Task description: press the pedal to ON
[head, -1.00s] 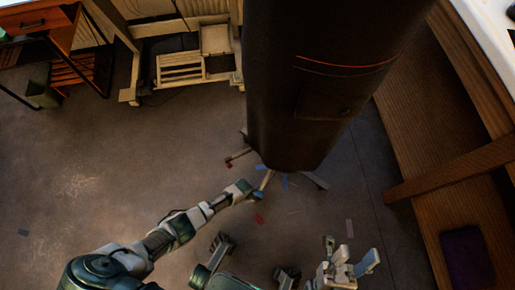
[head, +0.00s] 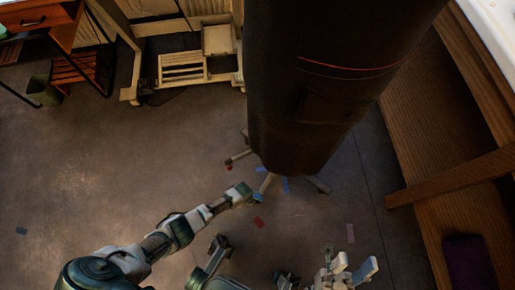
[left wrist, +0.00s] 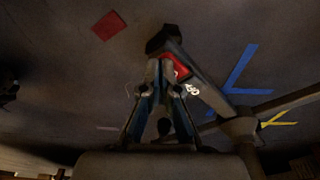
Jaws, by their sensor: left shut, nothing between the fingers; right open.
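A dark dress form (head: 325,90) stands on a base with several splayed legs. My left gripper (head: 257,198) reaches in from the left to the outer end of one leg (head: 267,183). In the left wrist view my left gripper (left wrist: 166,64) is shut and empty. Its tips are in front of a red pedal-like piece (left wrist: 181,69) on the leg, with white lettering beside it. A black leg end (left wrist: 163,39) lies just beyond the tips. I cannot tell whether the tips touch the red piece. My right gripper (head: 354,266) is open and empty at the bottom.
A wooden bench or table frame (head: 450,178) stands at the right. A pale loom-like frame (head: 181,70) stands at the back. A small bin (head: 43,91) is at the far left. Colored tape pieces, such as a red one (head: 258,222), lie on the floor.

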